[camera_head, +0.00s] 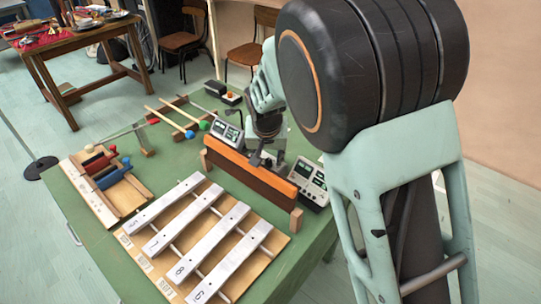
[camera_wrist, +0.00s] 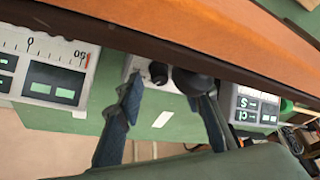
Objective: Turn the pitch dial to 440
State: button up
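In the wrist view a small black knob (camera_wrist: 158,72), which looks like the dial, sits on a pale panel beyond the dark edge of an orange-brown wooden board (camera_wrist: 230,40). My gripper (camera_wrist: 165,88) is open, its two fingers apart on either side of the knob. A dark rounded shape by the right fingertip is unclear. Whether either finger touches the knob cannot be told. In the head view my gripper (camera_head: 262,158) is just behind the board (camera_head: 250,168), which hides the knob. No 440 reading is legible.
One meter with a scale and green displays (camera_wrist: 50,68) is left of the fingers, another (camera_wrist: 250,105) right. In the head view they flank the board (camera_head: 227,133) (camera_head: 310,183).

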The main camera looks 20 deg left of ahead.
grip_shut()
dwell(0.3)
jog(key=shift+w, duration=0.1)
jog(key=shift+d+n+y+b, duration=0.15)
jog(key=shift+n+y+b, duration=0.35)
jog(key=shift+n, duration=0.8)
jog(key=shift+n+g+y, duration=0.4)
jog(key=shift+n+y, duration=0.1)
jog(key=shift+n, duration=1)
grip_release()
